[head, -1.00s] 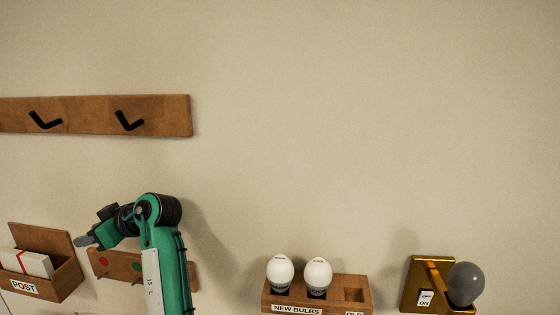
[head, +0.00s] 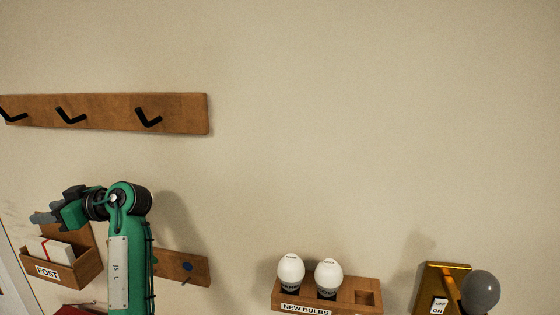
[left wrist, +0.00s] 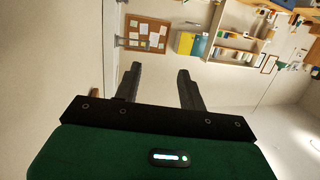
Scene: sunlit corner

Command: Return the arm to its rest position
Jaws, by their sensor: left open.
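My left arm is green and comes up from the bottom left of the head view, bent at the top. My left gripper (head: 42,218) points left, in front of the wooden post box (head: 88,268) as seen from the head. In the left wrist view its two dark fingers (left wrist: 158,80) stand apart with nothing between them. My right gripper is in neither view.
A wooden rail with black hooks (head: 180,115) is on the wall above the arm. A peg board (head: 195,268) is partly behind the arm. A bulb holder (head: 345,294) with two white bulbs and a brass lamp fitting (head: 432,280) with a grey bulb are at right. The upper wall is bare.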

